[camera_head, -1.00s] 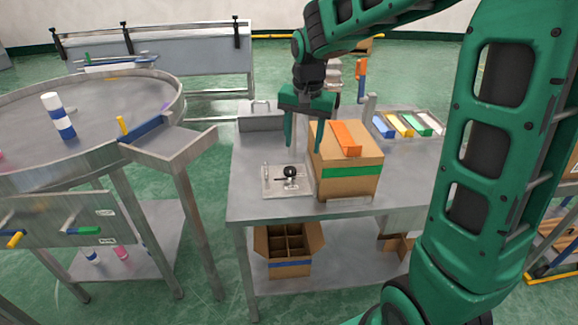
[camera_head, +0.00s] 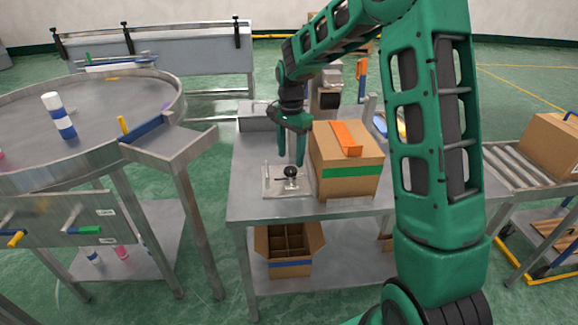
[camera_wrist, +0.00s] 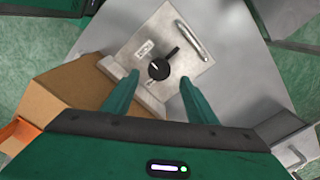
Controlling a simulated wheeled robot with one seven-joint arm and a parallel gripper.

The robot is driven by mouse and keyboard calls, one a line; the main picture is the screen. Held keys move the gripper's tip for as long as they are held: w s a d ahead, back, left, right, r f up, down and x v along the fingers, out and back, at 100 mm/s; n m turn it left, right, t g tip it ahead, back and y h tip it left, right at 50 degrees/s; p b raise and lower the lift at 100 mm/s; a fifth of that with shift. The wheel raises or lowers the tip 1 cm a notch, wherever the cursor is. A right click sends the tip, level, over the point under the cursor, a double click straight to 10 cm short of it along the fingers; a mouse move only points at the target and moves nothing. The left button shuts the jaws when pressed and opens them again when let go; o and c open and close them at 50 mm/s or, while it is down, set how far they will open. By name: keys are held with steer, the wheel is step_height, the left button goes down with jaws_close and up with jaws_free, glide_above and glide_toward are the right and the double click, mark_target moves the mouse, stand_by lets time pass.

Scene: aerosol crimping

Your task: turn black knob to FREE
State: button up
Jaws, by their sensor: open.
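The black knob (camera_head: 290,171) sits on a light metal plate (camera_head: 270,183) on the steel table, just left of the cardboard box. In the wrist view the round black knob (camera_wrist: 159,69) has a bar pointing to the upper right, and the plate (camera_wrist: 150,30) carries small labels too small to read. My gripper (camera_head: 290,163) is above and just behind the knob in the head view, fingers pointing down. In the wrist view my gripper (camera_wrist: 158,82) is open, with one finger on each side below the knob and nothing between them.
A cardboard box (camera_head: 347,185) with green tape and an orange piece (camera_head: 346,138) on top stands close right of the plate. A metal handle (camera_wrist: 192,40) rises from the plate. A round steel table (camera_head: 110,100) stands at left. The steel table (camera_head: 245,180) is clear left of the plate.

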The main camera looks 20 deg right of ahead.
mark_target(291, 169)
steer(key=shift+f, duration=2.35)
steer(key=c, duration=1.1)
